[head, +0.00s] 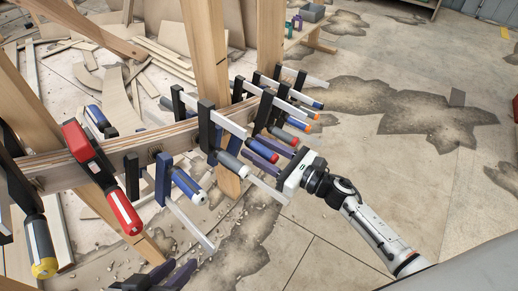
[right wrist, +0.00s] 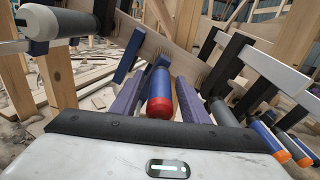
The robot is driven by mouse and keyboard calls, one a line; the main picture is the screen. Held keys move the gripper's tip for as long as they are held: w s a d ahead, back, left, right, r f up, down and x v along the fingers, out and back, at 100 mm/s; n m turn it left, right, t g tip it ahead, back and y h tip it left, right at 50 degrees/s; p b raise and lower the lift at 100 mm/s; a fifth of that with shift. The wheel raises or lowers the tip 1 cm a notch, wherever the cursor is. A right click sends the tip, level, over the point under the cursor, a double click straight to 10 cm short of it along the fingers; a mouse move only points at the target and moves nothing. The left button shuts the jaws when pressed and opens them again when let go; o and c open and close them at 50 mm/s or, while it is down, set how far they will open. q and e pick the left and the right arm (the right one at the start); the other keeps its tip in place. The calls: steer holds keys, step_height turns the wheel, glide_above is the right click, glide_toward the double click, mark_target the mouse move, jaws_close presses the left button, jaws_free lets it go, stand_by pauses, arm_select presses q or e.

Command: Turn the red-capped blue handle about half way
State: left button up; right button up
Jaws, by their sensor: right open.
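The blue handle with a red cap (right wrist: 160,92) points toward the camera in the right wrist view. It sits on a clamp on the curved laminated wooden stringer (head: 68,169), and its blue grip also shows in the head view (head: 262,150). My right gripper (right wrist: 158,98) is open, with one purple finger on each side of the handle and a narrow gap beside it. In the head view my right gripper (head: 270,156) reaches the clamp row from the right. My left gripper (head: 165,273) is at the bottom left, its two dark fingers apart and empty.
Several other clamps line the stringer, including a red-handled one (head: 123,211) and orange-capped blue ones (right wrist: 270,140) close to my right gripper. Wooden posts (head: 205,60) stand behind. Wood offcuts litter the floor at left; the concrete floor (head: 400,180) at right is open.

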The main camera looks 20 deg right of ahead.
jaws_close()
